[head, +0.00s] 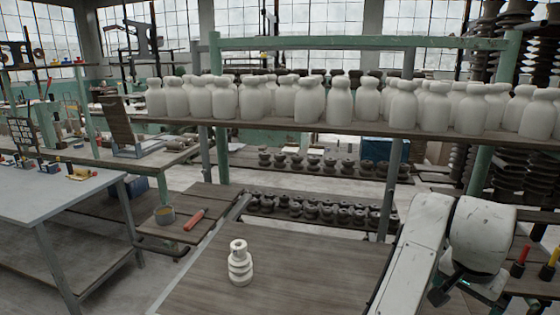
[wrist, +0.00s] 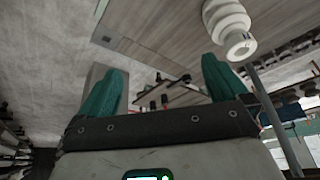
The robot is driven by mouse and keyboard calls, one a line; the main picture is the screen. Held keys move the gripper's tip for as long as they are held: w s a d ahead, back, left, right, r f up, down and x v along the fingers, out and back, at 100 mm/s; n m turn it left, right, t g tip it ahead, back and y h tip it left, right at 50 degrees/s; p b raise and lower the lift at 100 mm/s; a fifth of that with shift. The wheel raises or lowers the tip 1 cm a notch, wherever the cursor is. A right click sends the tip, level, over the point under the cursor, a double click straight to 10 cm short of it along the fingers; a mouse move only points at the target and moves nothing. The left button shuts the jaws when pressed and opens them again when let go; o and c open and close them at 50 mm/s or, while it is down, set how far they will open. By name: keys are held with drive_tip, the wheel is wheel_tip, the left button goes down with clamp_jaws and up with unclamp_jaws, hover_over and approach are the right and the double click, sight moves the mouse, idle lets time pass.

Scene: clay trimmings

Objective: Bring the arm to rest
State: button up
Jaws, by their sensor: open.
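My gripper (wrist: 160,72) shows in the wrist view with its two green fingers spread wide and nothing between them. A white ribbed ceramic piece (head: 239,264) stands upright on the wooden table (head: 310,265) in the head view. The same piece shows in the wrist view (wrist: 232,28), beyond and above the right finger and apart from it. In the head view my white arm is at the lower right. My fingertips cannot be made out there.
A shelf (head: 300,127) of white bottle-shaped pieces spans the back, with dark insulators on lower racks (head: 310,212). A grey table (head: 50,195) is left. The wooden table around the white piece is clear.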

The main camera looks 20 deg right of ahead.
drive_tip(key=a+f+n+t, duration=0.1)
drive_tip(key=a+f+n, duration=0.2)
drive_tip(key=f, duration=0.1)
drive_tip(key=s+a+f+n+t, duration=0.1)
drive_tip(key=a+f+n, duration=0.2)
drive_tip(key=f+n, duration=0.1)
drive_tip(key=s+a+f+n+t, duration=0.1)
drive_tip(key=a+f+n+t, duration=0.1)
drive_tip(key=a+f+n, duration=0.1)
drive_tip(key=shift+a+f+n, duration=0.15)
drive_tip(key=shift+f+n, duration=0.55)
drive_tip(key=s+a+f+n+y, duration=0.2)
drive_tip(key=s+a+f, duration=0.2)
drive_tip(key=a, duration=0.2)
drive_tip(key=s+a+f+n+y, duration=0.2)
drive_tip(key=s+a+f+y, duration=0.1)
drive_tip(key=a, duration=0.4)
drive_tip(key=s+d+f+g, duration=0.2)
drive_tip(key=s+f+g, duration=0.2)
drive_tip(key=s, duration=0.6)
wheel_tip(320, 180, down, 2)
drive_tip(key=shift+d+f+m+h, duration=0.1)
drive_tip(key=shift+d+m+h, duration=0.15)
drive_tip(key=shift+m+h, duration=0.15)
